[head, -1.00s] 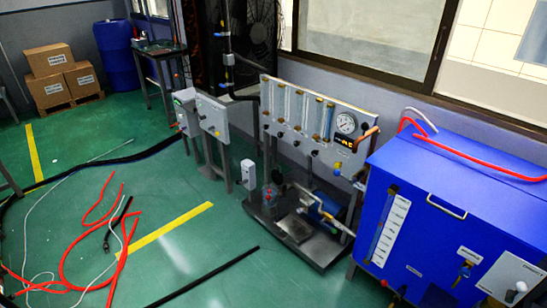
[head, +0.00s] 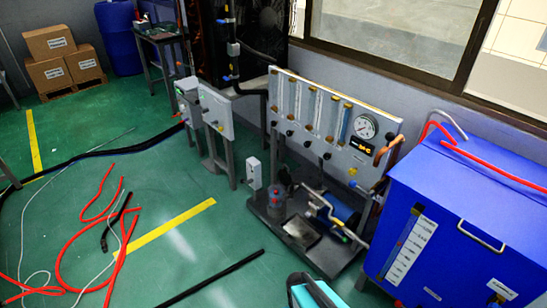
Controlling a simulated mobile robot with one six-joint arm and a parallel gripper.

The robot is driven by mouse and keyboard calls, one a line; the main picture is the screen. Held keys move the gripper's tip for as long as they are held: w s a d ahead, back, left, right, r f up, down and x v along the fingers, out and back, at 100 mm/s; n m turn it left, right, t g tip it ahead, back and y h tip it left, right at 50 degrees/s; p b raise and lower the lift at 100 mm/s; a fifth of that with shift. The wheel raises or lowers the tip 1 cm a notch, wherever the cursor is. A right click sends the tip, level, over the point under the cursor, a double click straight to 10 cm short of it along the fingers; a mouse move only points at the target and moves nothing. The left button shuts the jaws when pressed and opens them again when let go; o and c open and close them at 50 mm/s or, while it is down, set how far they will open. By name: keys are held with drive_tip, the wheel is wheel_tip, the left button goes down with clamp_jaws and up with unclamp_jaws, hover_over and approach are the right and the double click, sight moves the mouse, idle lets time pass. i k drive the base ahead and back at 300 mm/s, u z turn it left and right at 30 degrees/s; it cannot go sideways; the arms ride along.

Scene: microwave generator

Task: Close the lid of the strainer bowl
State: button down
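I cannot clearly make out a strainer bowl or its lid at this distance. A small vessel with a reddish top (head: 277,198) stands on the left of the dark skid (head: 318,258), below the flow-meter panel; it may be the bowl, but whether a lid is open or shut is too small to tell. A teal and dark part, which looks like part of my arm, enters at the bottom edge right of centre. No gripper fingers show, and nothing is seen touching the vessel.
The panel (head: 318,120) with a round gauge stands behind the skid. A blue tank (head: 470,215) stands close on the right. Red hoses (head: 72,240) and a black tube (head: 210,279) lie on the green floor at left. Floor before the skid is mostly clear.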

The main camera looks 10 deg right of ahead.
sight(284, 175)
drive_tip(key=u, duration=0.5)
drive_tip(key=i, duration=0.75)
drive_tip(key=u, duration=0.7)
drive_tip(key=i, duration=0.65)
drive_tip(key=u, duration=0.3)
